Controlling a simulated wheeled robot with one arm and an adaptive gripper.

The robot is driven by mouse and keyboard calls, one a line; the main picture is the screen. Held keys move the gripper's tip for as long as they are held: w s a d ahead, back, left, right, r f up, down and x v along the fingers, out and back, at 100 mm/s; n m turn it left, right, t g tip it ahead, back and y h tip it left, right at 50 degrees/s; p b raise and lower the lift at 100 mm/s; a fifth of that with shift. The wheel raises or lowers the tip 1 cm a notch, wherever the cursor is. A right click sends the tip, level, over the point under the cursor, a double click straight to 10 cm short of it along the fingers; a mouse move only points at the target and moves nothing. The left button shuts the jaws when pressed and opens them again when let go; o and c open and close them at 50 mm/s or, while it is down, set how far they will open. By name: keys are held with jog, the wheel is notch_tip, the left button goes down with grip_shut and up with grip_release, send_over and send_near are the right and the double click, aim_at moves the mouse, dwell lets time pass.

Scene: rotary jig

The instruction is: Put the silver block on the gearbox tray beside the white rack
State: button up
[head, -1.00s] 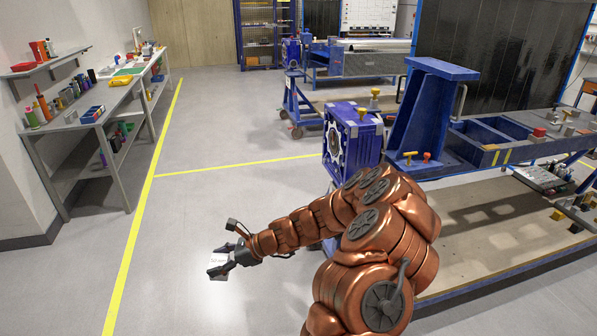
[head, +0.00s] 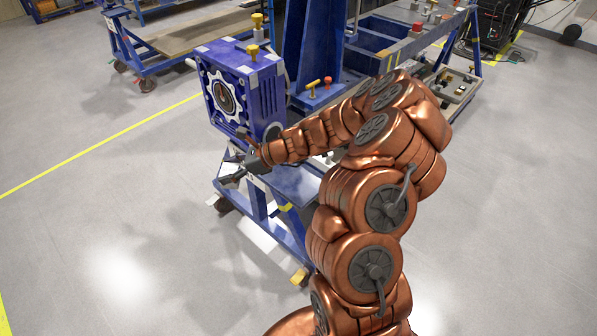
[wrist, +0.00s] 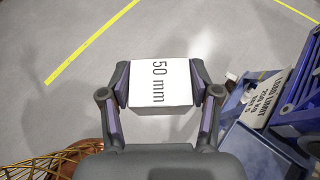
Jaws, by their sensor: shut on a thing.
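The silver block (wrist: 160,84), pale and marked "50 mm", is between the two fingers of my gripper (wrist: 160,88), which is shut on it. In the head view my gripper (head: 234,173) is at the left front of the blue gearbox stand, and the block is too small there to make out well. The blue gearbox tray (head: 294,183) is a flat surface below the gearbox, partly behind my arm. In the wrist view the tray (wrist: 250,150) is at the lower right, apart from the block. I cannot make out a white rack.
The blue gearbox (head: 236,92) with its silver flange stands just above and behind my gripper. A white load limit sign (wrist: 272,96) shows beside the tray. A blue frame (head: 310,50) rises behind. Open grey floor lies to the left.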

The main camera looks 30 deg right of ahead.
jog(key=s+d+f+m+t+h+b, duration=0.15)
jog(key=d+b, duration=0.45)
jog(key=d, duration=0.8)
jog(key=m+h+b, duration=0.1)
jog(key=m+b, duration=0.1)
jog(key=b, duration=0.1)
send_over(299, 186)
jog(key=s+d, duration=0.1)
jog(key=d, duration=0.1)
jog(key=shift+t, duration=0.45)
jog(key=shift+s+a+f+p, duration=0.1)
jog(key=shift+f+p, duration=0.35)
jog(key=shift+f, duration=2.15)
jog(key=shift+a+f+p, duration=0.1)
jog(key=shift+f+p, duration=0.35)
jog(key=shift+f, duration=2.15)
jog(key=shift+f, duration=0.1)
jog(key=o, duration=1.5)
